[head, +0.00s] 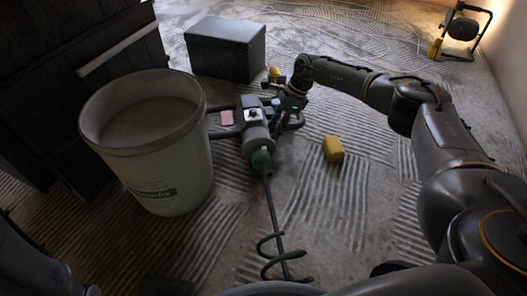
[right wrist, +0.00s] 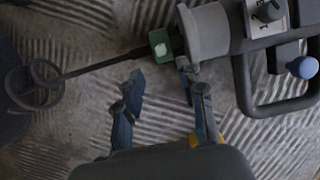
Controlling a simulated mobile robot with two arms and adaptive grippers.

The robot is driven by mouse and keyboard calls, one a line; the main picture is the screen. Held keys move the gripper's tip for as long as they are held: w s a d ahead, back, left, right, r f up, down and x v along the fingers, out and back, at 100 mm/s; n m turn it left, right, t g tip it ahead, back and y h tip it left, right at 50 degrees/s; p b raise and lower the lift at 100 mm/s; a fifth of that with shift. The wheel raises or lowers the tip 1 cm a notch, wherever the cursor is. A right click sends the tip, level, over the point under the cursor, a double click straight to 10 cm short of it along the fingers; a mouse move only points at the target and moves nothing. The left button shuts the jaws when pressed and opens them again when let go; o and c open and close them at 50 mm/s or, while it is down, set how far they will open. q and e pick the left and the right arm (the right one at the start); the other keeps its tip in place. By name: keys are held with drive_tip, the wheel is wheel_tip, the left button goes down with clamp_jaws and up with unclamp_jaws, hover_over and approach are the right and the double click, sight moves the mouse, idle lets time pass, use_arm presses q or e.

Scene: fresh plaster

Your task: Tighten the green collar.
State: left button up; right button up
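A grey paddle mixer (head: 255,128) lies on the floor, its shaft and spiral paddle (head: 275,250) toward me. The green collar (head: 261,160) sits where the shaft meets the mixer's body. In the right wrist view the green collar (right wrist: 160,45) shows as a block on the shaft beside the grey housing (right wrist: 207,32). My right gripper (head: 279,108) is over the mixer's handle side in the head view. In the right wrist view the right gripper (right wrist: 160,75) has its fingers apart, nothing between them, with the collar just past the tips. Contact cannot be told. My left gripper is not in view.
A white bucket (head: 160,172) stands left of the mixer. A dark box (head: 226,50) is behind it. A work lamp (head: 462,30) stands far right. Floor right of the shaft is clear.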

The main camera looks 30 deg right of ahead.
sight(264, 148)
drive_tip(key=b+x, duration=0.6)
drive_tip(key=x, duration=0.4)
drive_tip(key=shift+f, duration=0.15)
drive_tip(key=shift+c, duration=0.4)
drive_tip(key=c, duration=0.7)
drive_tip(key=shift+c, duration=0.2)
